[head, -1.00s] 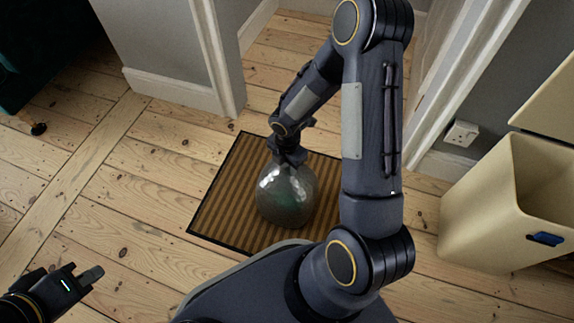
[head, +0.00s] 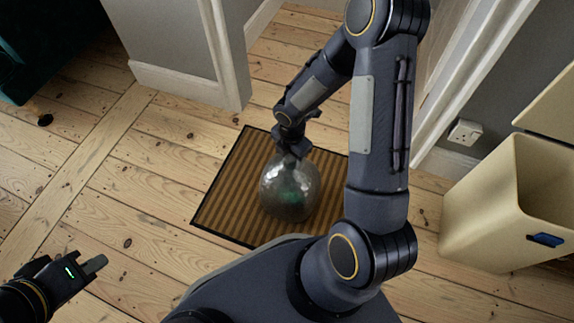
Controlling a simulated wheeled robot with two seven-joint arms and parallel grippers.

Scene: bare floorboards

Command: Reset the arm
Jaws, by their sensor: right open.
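A round, shiny glass vessel (head: 290,192) with a green tint stands on a brown striped doormat (head: 222,203) in the middle of the head view. My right gripper (head: 297,150) is at the top of the vessel, pointing down. It is open; its fingertips are partly hidden, and I cannot tell whether they touch the glass. The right arm bends over the mat from the right. My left gripper (head: 98,265) is low at the left edge, over bare floorboards, away from the mat and vessel.
A cream bin (head: 480,215) with a raised lid stands at the right, by a wall socket (head: 464,132). A grey wall end with white skirting (head: 185,84) is behind the mat at the left. Dark green furniture (head: 40,45) fills the top left corner. Floorboards at left are clear.

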